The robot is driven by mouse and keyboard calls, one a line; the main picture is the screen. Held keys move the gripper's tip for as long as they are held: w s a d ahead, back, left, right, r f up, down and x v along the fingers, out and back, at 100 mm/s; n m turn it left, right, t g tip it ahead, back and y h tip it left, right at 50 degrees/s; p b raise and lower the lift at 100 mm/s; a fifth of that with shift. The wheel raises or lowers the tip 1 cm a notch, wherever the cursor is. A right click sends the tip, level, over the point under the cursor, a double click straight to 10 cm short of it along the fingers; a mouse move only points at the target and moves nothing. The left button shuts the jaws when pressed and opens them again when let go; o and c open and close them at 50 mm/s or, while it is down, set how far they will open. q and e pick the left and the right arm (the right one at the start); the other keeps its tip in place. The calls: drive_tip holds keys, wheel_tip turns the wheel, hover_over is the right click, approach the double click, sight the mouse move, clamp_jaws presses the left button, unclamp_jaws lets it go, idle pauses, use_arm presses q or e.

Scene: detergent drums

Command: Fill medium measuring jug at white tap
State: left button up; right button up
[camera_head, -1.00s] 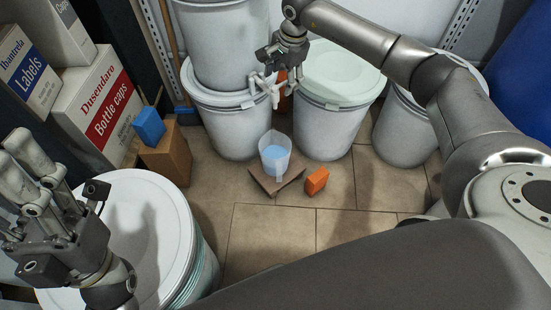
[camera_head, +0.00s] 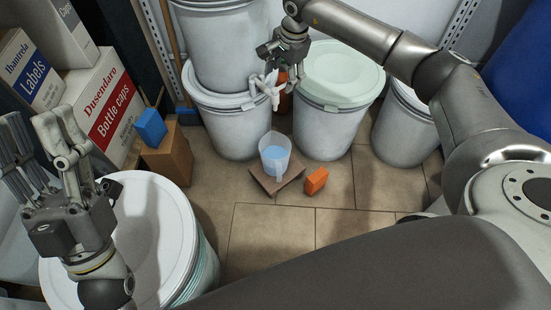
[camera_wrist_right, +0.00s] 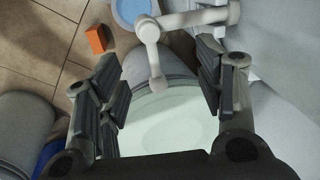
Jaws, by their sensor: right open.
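The measuring jug (camera_head: 274,162), clear and upright with blue liquid in it, stands on a brown board on the floor. It shows partly at the top of the right wrist view (camera_wrist_right: 131,12). The white tap (camera_head: 267,90) sticks out above and behind the jug, at the stacked grey drums. My right gripper (camera_head: 279,60) is open at the tap. In the right wrist view the white tap (camera_wrist_right: 152,42) lies beyond and between its spread fingers, and I cannot tell whether they touch. My left gripper (camera_head: 40,145) is open and empty above the white drum at lower left.
An orange block (camera_head: 317,181) lies right of the brown board (camera_head: 262,182). A lidded drum (camera_head: 335,120) stands beneath my right arm. A blue block (camera_head: 150,127) sits on a brown box (camera_head: 168,160) at left. The tiled floor (camera_head: 270,235) in front is clear.

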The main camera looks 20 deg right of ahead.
drive_tip(key=shift+r+p, duration=0.4)
drive_tip(key=shift+r, duration=0.15)
use_arm(q)
drive_tip(key=w+f+g+y, duration=0.1)
drive_tip(key=w+f+g, duration=0.3)
drive_tip(key=w, duration=0.1)
drive_tip(key=shift+d+f+y+p, duration=0.25)
drive_tip(key=shift+d+y+p, duration=0.05)
drive_tip(key=shift+d+y, duration=0.1)
use_arm(e)
drive_tip(key=shift+s+r, duration=0.1)
drive_tip(key=shift+r, duration=0.35)
use_arm(q)
drive_tip(key=shift+w, duration=0.1)
use_arm(e)
wheel_tip(320, 180, up, 12)
drive_tip(key=s, duration=0.2)
drive_tip(key=shift+s+d, duration=0.15)
drive_tip(key=shift+d, duration=0.25)
drive_tip(key=shift+f, duration=0.15)
